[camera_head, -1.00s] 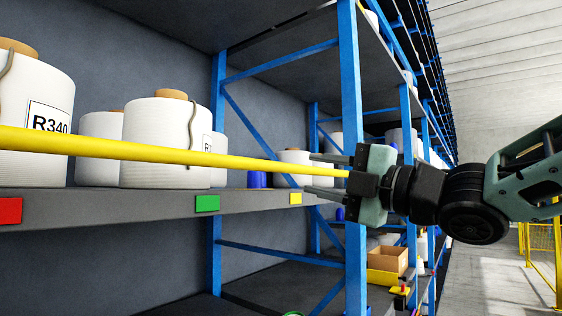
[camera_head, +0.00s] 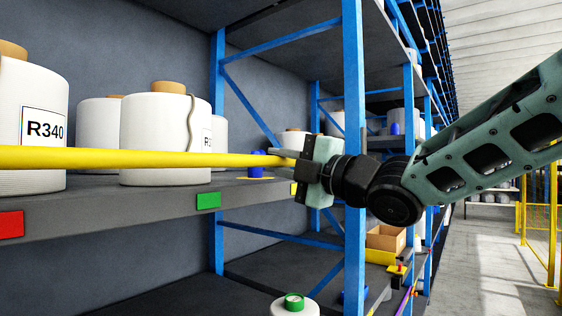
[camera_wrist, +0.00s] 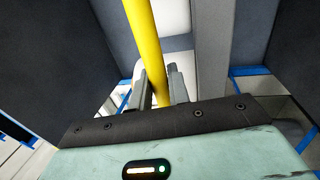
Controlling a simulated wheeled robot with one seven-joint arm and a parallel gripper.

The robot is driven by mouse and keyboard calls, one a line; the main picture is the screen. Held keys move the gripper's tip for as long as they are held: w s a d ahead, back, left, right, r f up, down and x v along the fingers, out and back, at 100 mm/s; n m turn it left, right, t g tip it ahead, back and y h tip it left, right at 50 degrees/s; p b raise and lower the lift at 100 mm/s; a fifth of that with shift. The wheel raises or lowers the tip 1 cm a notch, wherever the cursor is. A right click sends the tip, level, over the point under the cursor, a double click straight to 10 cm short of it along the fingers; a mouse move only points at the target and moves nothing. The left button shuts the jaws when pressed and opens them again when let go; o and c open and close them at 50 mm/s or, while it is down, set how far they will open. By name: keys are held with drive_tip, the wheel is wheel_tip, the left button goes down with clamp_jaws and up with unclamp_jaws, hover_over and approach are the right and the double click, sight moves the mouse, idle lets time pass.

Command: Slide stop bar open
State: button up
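The yellow stop bar (camera_head: 130,159) runs level across the front of the shelf, before the white bobbins. My gripper (camera_head: 279,156) is at its right end, where the shelf meets the blue upright. In the wrist view, the stop bar (camera_wrist: 143,35) passes between the two fingers of my gripper (camera_wrist: 158,88), which are close in on either side of it. The fingers look shut on it. The bar's right end is hidden in the gripper.
White bobbins stand behind the bar, one marked R340 (camera_head: 45,130). The shelf edge (camera_head: 120,212) carries red, green and yellow tags. A blue upright (camera_head: 352,100) stands right behind my gripper. A bobbin with a green top (camera_head: 294,303) is below. The aisle floor (camera_head: 480,250) at right is clear.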

drive_tip(key=shift+f+b, duration=4.4)
drive_tip(key=shift+b, duration=1)
clamp_jaws()
drive_tip(key=shift+r, duration=0.15)
drive_tip(key=o, duration=0.8)
unclamp_jaws()
drive_tip(key=shift+b+v, duration=0.95)
drive_tip(key=shift+v, duration=7.75)
